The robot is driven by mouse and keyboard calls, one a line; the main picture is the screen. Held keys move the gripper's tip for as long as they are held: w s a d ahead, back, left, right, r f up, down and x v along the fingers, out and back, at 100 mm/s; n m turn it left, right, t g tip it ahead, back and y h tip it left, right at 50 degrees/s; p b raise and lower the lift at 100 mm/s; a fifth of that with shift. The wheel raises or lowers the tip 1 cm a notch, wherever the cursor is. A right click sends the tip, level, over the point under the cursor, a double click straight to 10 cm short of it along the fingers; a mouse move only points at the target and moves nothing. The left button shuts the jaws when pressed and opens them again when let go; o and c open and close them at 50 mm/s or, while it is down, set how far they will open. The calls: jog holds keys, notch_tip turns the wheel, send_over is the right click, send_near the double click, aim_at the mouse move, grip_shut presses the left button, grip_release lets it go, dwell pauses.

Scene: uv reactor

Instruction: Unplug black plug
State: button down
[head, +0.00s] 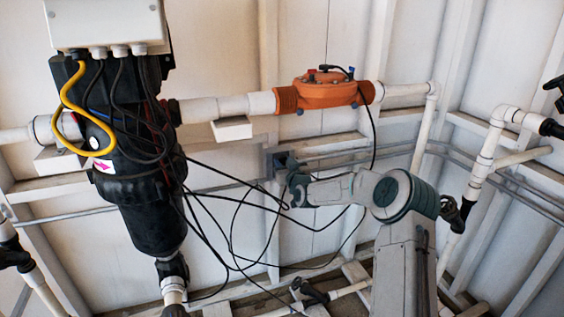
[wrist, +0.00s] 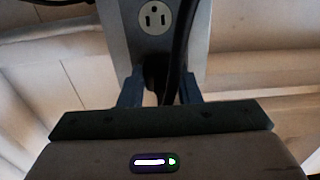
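In the wrist view, a grey outlet box (wrist: 120,50) with a white three-hole socket (wrist: 155,18) lies ahead of my gripper (wrist: 160,88). The two blue-grey fingers stand apart, one on each side of a dark gap. A thick black cable (wrist: 180,45) runs down past the socket into that gap, close to the right finger. In the head view, my gripper (head: 291,172) is right at the outlet box (head: 271,160) on the wall, and the plug is hidden there.
Several loose black cables (head: 232,228) hang between the black reactor unit (head: 138,190) and the outlet area. An orange valve (head: 325,92) on a white pipe (head: 220,108) is above my arm. White pipes (head: 484,165) stand at the right.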

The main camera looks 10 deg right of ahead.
jog(key=s+d+b, duration=0.1)
jog(key=s, duration=0.5)
jog(key=shift+d+b, duration=0.15)
jog(key=shift+b, duration=0.2)
dwell(0.8)
